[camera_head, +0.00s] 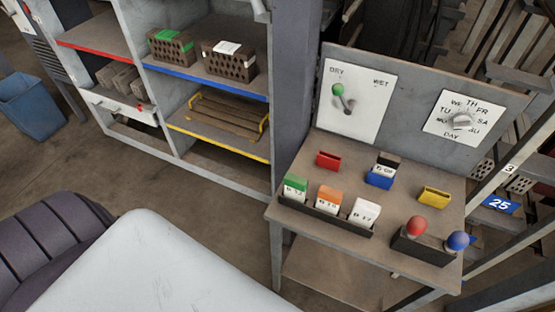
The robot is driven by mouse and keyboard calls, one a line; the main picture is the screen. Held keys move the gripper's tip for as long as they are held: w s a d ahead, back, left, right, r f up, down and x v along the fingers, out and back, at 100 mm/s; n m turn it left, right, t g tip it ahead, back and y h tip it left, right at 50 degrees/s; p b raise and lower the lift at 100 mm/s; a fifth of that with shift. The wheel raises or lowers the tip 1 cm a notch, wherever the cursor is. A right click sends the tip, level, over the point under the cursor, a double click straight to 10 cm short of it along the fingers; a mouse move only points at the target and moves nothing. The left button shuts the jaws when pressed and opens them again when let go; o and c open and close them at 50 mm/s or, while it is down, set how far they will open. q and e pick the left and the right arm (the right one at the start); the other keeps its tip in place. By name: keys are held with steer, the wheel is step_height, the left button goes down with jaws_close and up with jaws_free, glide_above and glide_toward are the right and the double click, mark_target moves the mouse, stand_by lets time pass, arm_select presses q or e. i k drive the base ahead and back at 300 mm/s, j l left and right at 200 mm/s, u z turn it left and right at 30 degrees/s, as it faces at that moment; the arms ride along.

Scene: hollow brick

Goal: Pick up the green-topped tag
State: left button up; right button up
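The green-topped tag (295,187) stands upright in the left slot of a dark holder (325,216) at the front left of the small bench (400,212). It has a white lower face with dark print, too small to read surely. An orange-topped tag (329,198) stands in the middle of the holder, and an all-white tag (365,212) at the right. The lower ends of the tags are hidden by the holder's front. Neither of my grippers is in view.
A red holder (328,160), a blue holder (379,181) with a dark-topped tag and a yellow holder (434,195) stand behind. Red (416,226) and blue (458,240) knobs stand front right. A lever panel (356,102) and day dial (462,121) rise behind. Brick shelves stand left.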

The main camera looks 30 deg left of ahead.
mark_target(296, 186)
steer(key=u, duration=0.7)
steer(key=k+j, duration=0.05)
steer(key=j, duration=0.05)
